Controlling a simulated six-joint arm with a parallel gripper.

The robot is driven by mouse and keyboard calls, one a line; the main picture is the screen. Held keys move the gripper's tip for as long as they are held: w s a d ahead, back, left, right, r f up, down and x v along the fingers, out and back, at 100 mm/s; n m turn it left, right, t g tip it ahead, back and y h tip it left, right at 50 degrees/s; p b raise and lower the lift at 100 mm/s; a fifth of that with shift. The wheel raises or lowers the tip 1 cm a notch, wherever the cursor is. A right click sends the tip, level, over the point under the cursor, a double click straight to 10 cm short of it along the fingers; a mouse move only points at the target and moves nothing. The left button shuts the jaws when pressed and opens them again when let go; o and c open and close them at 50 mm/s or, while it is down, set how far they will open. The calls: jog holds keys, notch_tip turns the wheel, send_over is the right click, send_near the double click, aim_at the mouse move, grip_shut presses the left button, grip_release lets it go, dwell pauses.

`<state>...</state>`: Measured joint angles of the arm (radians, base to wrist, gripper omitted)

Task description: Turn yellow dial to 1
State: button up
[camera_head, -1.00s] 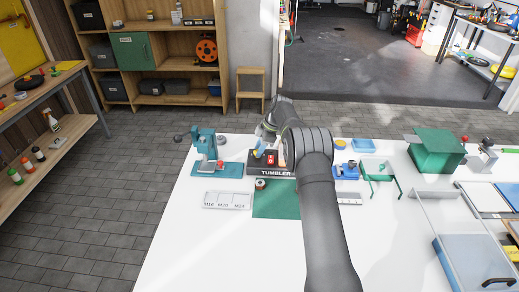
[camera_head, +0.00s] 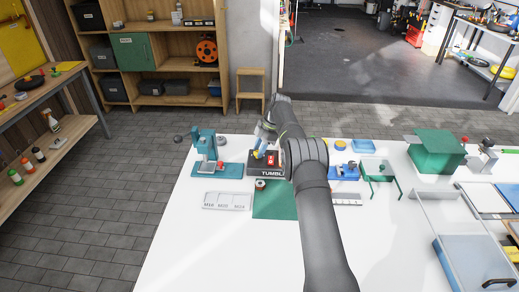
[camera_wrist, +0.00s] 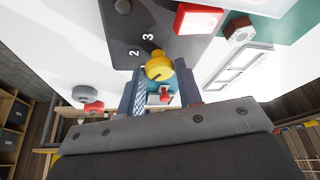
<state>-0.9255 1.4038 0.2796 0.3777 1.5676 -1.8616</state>
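The yellow dial (camera_wrist: 159,68) sits on a dark panel (camera_wrist: 115,22) marked with 2 and 3 in the wrist view. A small nub on its rim lies on the side near the 3; I cannot tell its exact setting, and no 1 is visible. My gripper (camera_wrist: 160,80) is open, with one finger on each side of the dial and gaps visible beside it. In the head view the dial (camera_head: 256,154) shows at the left of the TUMBLER box (camera_head: 264,173), below my gripper (camera_head: 263,143). My arm covers the box's right end.
A red rocker switch (camera_wrist: 197,18) is on the same panel. A teal press (camera_head: 208,155) stands close on the left. A green mat (camera_head: 272,203) and a marked grey tray (camera_head: 227,201) lie in front. A blue device (camera_head: 345,171) is on the right.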

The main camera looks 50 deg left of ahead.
jog(key=o, duration=0.3)
jog(key=shift+o, duration=0.2)
jog(key=v, duration=0.7)
jog(key=shift+w+r, duration=0.15)
jog(key=shift+r, duration=0.05)
jog(key=x, duration=0.7)
jog(key=shift+f, duration=0.2)
jog(key=shift+m, duration=0.3)
